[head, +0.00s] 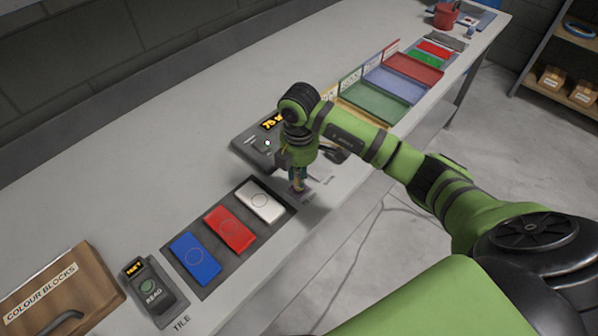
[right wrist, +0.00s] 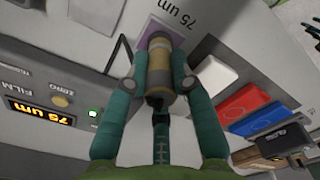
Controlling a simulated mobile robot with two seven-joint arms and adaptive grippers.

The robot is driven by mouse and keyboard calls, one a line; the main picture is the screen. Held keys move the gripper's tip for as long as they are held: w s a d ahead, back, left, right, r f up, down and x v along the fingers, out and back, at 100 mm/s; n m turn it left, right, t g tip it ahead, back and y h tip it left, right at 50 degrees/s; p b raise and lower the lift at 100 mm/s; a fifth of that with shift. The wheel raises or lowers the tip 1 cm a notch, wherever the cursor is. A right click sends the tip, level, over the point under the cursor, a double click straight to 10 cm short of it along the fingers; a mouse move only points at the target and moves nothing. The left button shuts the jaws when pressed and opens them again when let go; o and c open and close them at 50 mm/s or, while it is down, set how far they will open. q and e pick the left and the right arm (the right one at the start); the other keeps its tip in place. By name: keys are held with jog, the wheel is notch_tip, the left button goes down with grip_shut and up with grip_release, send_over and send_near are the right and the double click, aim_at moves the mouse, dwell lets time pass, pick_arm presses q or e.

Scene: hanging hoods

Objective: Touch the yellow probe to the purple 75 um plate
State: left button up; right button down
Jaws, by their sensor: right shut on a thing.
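My right gripper (head: 297,178) is shut on the yellow probe, and its teal fingers show in the right wrist view (right wrist: 164,80). The probe (right wrist: 159,72) is a yellow and grey cylinder between the fingertips. Its far end overlaps the purple 75 um plate (right wrist: 153,39) and appears to rest on it. The plate lies beside a printed "75 um" label and is partly hidden by the probe. The film gauge's display (right wrist: 43,112) reads 75 um, and a small lamp (right wrist: 93,113) on it is lit. My left gripper is not in view.
The grey gauge (head: 249,146) stands behind my right gripper. White (head: 260,201), red (head: 229,229) and blue (head: 195,258) tiles lie in a dark tray to the left. Coloured trays (head: 375,103) stand farther back.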

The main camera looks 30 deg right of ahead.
dwell(0.4)
notch_tip(320, 180, up, 7)
jog(key=p, duration=0.6)
dwell(0.3)
